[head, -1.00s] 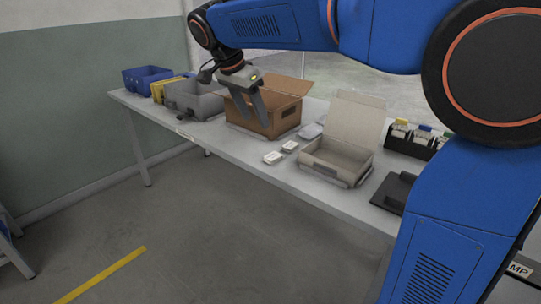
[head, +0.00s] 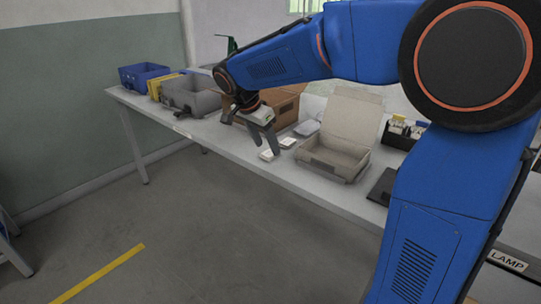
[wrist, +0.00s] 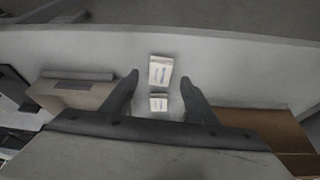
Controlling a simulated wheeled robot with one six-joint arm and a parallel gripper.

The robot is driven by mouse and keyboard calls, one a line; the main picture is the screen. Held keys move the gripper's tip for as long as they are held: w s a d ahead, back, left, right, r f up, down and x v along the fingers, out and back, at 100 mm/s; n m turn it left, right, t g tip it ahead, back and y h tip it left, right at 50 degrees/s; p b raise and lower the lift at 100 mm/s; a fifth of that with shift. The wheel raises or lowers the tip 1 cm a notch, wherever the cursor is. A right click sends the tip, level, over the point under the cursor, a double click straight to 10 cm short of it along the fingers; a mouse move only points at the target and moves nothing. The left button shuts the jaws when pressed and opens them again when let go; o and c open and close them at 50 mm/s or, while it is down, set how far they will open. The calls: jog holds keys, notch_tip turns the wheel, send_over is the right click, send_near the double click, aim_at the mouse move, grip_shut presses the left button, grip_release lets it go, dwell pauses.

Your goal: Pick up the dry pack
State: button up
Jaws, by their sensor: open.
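Two small white packs lie flat on the table; I cannot tell which is the dry pack. One white pack (head: 267,155) is nearer the front edge and shows in the wrist view (wrist: 160,70). The other pack (head: 288,143) lies just behind it and also shows in the wrist view (wrist: 158,102). My gripper (head: 253,138) is open and empty, tilted above the table close to the packs. In the wrist view both packs appear between the spread fingers (wrist: 160,79), with no contact visible.
A cardboard box (head: 285,106) stands behind my gripper. Grey (head: 190,96), yellow and blue bins stand at the table's left end. The front strip of table (head: 215,142) is clear.

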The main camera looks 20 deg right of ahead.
aim_at(270, 155)
jog(key=shift+x, duration=1.35)
jog(key=shift+c, duration=0.3)
jog(key=c, duration=1)
jog(key=shift+c, duration=0.2)
jog(key=shift+r, duration=0.15)
